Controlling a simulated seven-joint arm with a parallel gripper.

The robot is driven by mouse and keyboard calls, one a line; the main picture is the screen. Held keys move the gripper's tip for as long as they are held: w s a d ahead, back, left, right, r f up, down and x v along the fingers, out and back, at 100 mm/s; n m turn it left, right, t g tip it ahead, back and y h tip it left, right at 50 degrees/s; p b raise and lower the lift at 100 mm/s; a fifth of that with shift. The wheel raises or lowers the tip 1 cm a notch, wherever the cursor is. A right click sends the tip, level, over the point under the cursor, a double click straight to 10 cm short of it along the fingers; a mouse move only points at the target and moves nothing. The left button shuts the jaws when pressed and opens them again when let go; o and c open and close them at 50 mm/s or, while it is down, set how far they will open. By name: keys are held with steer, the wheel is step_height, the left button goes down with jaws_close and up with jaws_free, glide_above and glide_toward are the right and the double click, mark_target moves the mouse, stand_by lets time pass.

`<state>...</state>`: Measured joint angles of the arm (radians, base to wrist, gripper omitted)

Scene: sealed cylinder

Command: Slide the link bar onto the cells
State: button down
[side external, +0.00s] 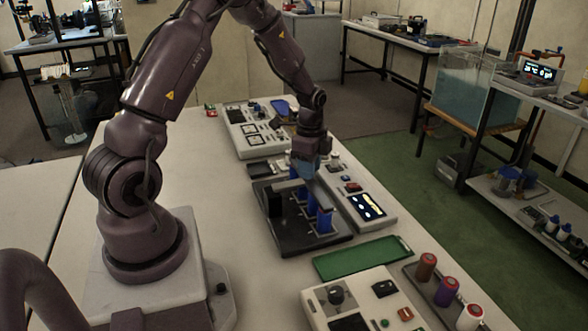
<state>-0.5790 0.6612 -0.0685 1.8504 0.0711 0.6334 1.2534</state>
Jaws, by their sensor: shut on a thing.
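A black holder (287,243) stands on the white table in the middle of the side external view. Blue cells (325,221) stand upright in it, with dark upright blocks to their left. My gripper (306,172) points down over the far part of the holder and is shut on a grey link bar (321,196). The bar reaches from the fingers toward the near right, at about the height of the cell tops. I cannot tell whether it touches the cells. The fingers and the bar's far end are partly hidden.
A panel with a lit display (367,206) is close on the right of the holder. A green tray (362,258) lies in front, near a rack of coloured cylinders (446,291) and a control box (352,300). Another instrument panel (244,130) is behind.

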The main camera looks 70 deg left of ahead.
steer(key=shift+w, duration=0.35)
steer(key=c, duration=0.9)
jaws_free()
steer(key=shift+c, duration=0.2)
steer(key=shift+s, duration=0.1)
steer(key=shift+r, duration=0.1)
step_height(320, 180, up, 13)
